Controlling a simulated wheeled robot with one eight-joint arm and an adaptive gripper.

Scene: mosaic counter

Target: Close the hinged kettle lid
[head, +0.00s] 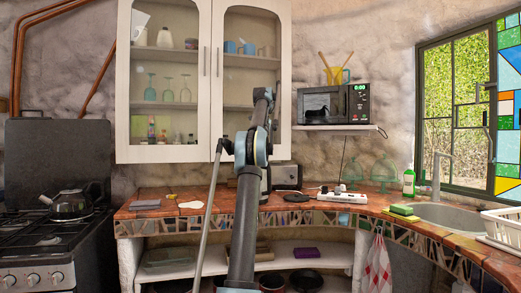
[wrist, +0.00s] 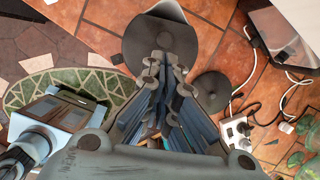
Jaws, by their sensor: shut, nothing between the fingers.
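A dark, rounded vessel that looks like the kettle (wrist: 140,38) stands on the tiled counter at the top of the wrist view, with a pale metallic part at its upper edge. Its lid's angle cannot be made out clearly. My gripper (wrist: 165,64) is shut and empty, its fingertips overlapping the vessel's lower edge in this view. I cannot tell whether they touch it. In the head view, my arm hides the gripper and most of this spot. Another black kettle (head: 72,205) sits on the stove at the left.
A flat black disc (wrist: 212,84) and a white power strip (wrist: 236,132) with cables lie right of the gripper. A toaster (head: 287,177) stands behind. The sink (head: 446,213) is at the right, and a microwave (head: 335,104) sits on a shelf above.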

